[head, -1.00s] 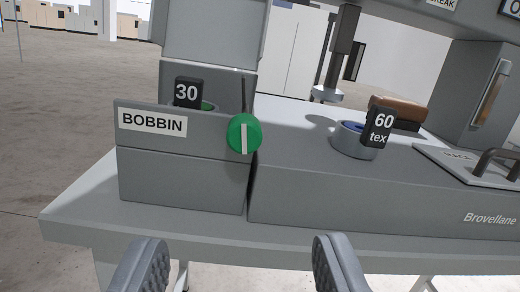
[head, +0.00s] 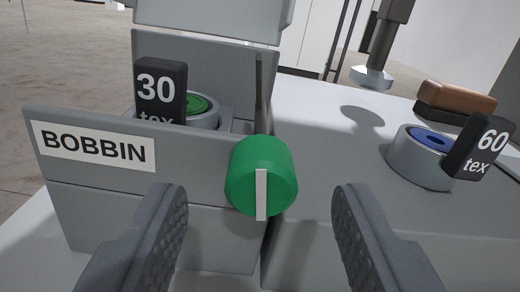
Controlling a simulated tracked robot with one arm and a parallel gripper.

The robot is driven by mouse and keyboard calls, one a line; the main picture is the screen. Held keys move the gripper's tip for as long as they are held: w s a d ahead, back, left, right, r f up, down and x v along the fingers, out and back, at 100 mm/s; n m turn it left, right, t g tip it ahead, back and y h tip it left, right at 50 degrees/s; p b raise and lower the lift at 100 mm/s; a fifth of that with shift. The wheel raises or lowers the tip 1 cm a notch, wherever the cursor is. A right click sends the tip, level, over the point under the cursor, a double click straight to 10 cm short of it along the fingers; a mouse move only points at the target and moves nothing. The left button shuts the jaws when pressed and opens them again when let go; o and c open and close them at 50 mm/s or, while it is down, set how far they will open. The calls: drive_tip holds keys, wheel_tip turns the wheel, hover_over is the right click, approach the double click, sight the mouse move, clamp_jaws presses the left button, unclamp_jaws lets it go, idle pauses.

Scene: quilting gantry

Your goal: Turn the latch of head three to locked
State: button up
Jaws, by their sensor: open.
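A round green knob (head: 250,170) with a white bar sits on the front of the grey housing, at the right end of the panel labelled BOBBIN (head: 94,149). Its white bar stands upright in the picture. My gripper (head: 258,212) is open, one finger low on each side of the knob, with nothing between the pads that I can see touching. No lettering for head three or for a locked mark is in view, so I cannot tell whether this knob is that latch.
Behind the panel is a green bobbin (head: 197,104) with a 30 tex tag (head: 160,90). At right are a blue-centred bobbin (head: 425,157) with a 60 tex tag (head: 478,147) and a brown-topped block (head: 455,98). A grey vertical post (head: 385,42) ends above the bed.

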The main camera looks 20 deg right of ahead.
drive_tip(key=shift+x, duration=1.05)
drive_tip(key=c, duration=1)
